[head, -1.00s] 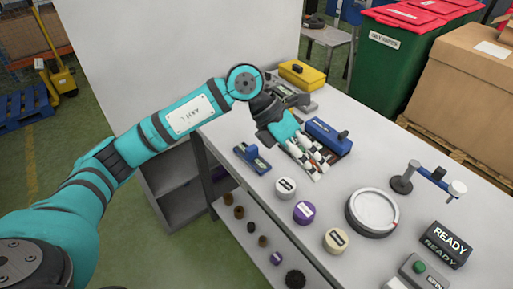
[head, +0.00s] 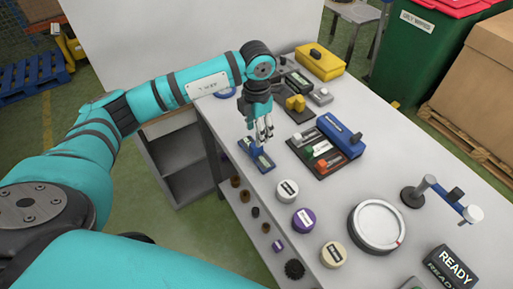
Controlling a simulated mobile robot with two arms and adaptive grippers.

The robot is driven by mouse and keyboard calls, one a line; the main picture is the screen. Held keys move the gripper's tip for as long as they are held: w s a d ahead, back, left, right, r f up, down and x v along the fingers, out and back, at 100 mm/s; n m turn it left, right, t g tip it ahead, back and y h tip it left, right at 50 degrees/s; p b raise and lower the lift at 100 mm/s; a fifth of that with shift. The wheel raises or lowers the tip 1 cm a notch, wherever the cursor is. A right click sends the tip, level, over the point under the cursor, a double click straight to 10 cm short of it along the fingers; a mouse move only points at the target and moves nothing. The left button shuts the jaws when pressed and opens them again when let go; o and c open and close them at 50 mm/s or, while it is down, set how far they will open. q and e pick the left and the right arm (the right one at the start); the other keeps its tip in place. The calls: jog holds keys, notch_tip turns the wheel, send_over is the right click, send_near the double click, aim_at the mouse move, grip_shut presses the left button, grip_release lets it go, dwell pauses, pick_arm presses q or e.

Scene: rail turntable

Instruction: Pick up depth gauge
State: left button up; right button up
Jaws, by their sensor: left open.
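A small blue tool with a flat base and a short upright part, which looks like the depth gauge (head: 263,162), lies near the left edge of the grey table (head: 330,204). My left gripper (head: 264,136) points down just above it, with its fingers open and partly hiding the upright part. I cannot tell whether the fingers touch it. My right gripper is not in view.
A dark tray (head: 326,172) with coloured pieces and a larger blue block (head: 340,137) lie to the right. White (head: 287,191), purple (head: 304,220) and cream (head: 333,254) pucks, a round turntable (head: 378,226) and a READY sign (head: 453,268) stand nearer. A yellow case (head: 320,63) is behind.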

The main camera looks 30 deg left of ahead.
aim_at(256, 150)
pick_arm(q)
jog(key=shift+s+f, duration=0.1)
jog(key=shift+f, duration=0.55)
jog(key=shift+f+p, duration=0.25)
jog(key=shift+p, duration=0.05)
notch_tip(256, 150, down, 4)
jog(key=shift+r+p, duration=0.2)
jog(key=shift+p, duration=0.8)
jog(key=shift+f, duration=0.6)
jog(key=c, duration=0.6)
grip_shut()
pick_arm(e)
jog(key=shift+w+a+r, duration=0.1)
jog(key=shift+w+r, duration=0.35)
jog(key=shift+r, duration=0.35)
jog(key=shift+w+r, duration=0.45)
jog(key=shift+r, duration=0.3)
